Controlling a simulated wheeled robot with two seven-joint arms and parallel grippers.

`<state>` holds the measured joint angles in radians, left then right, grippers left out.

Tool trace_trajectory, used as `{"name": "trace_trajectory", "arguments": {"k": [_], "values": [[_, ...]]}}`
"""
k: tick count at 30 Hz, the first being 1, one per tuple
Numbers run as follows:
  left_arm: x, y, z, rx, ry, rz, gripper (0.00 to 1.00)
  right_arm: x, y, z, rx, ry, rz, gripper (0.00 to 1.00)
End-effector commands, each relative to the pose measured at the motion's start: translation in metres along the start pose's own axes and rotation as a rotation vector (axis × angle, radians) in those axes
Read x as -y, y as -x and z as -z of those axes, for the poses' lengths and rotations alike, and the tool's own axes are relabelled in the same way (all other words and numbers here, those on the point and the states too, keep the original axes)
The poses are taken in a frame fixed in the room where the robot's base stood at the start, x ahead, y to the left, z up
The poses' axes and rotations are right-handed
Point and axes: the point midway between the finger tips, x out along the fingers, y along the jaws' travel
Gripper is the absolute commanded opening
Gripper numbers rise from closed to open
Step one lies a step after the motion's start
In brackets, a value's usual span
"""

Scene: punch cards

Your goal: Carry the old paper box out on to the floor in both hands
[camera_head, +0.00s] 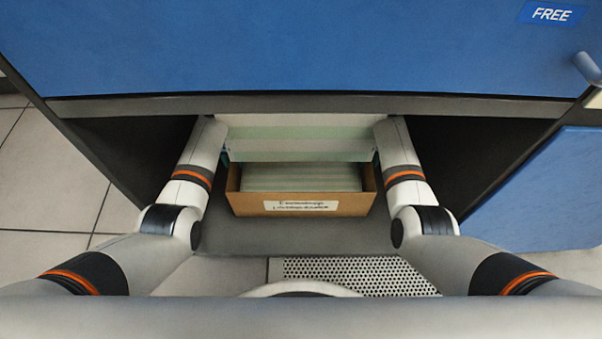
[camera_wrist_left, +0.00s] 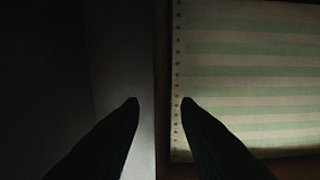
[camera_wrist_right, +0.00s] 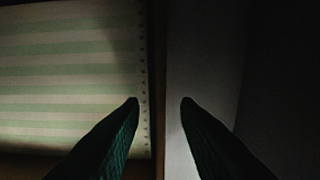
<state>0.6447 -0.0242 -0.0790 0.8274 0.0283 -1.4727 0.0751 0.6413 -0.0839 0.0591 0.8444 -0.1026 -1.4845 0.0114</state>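The old paper box (camera_head: 353,205) is an open brown cardboard box with a handwritten white label on its front. It stands inside the low cabinet, filled with green-and-white striped paper (camera_head: 300,178). My left gripper (camera_wrist_left: 160,100) is open above the box's left wall, one finger over the paper's edge and one outside. My right gripper (camera_wrist_right: 160,100) is open above the right wall in the same way. Both grippers are mostly hidden in the head view. The wrist views are dark, and how far the fingertips are above the walls cannot be told.
The blue cabinet front (camera_head: 300,45) hangs over the opening, with dark side walls close outside my arms. A blue door panel (camera_head: 550,195) stands open at the right. A perforated floor tile (camera_head: 350,273) and pale tiles (camera_head: 50,190) lie in front and at left.

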Motion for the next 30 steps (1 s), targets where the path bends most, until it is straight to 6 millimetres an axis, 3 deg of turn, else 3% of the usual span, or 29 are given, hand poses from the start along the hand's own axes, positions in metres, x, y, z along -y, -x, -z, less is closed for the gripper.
{"name": "trace_trajectory", "arguments": {"k": [7, 12, 30], "values": [[0.0003, 0.0001, -0.0003, 0.001, 0.000, 0.000, 0.27, 0.0003, 0.0001, -0.0003, 0.001, 0.000, 0.000, 0.27], [0.0002, 0.0002, -0.0003, 0.001, 0.000, 0.000, 0.00, 0.0003, 0.0002, -0.0003, 0.001, 0.000, 0.000, 0.00], [0.0004, 0.0081, -0.0018, 0.005, -0.001, 0.001, 0.00, 0.0001, 0.0081, -0.0019, 0.005, 0.000, 0.000, 0.00]]}}
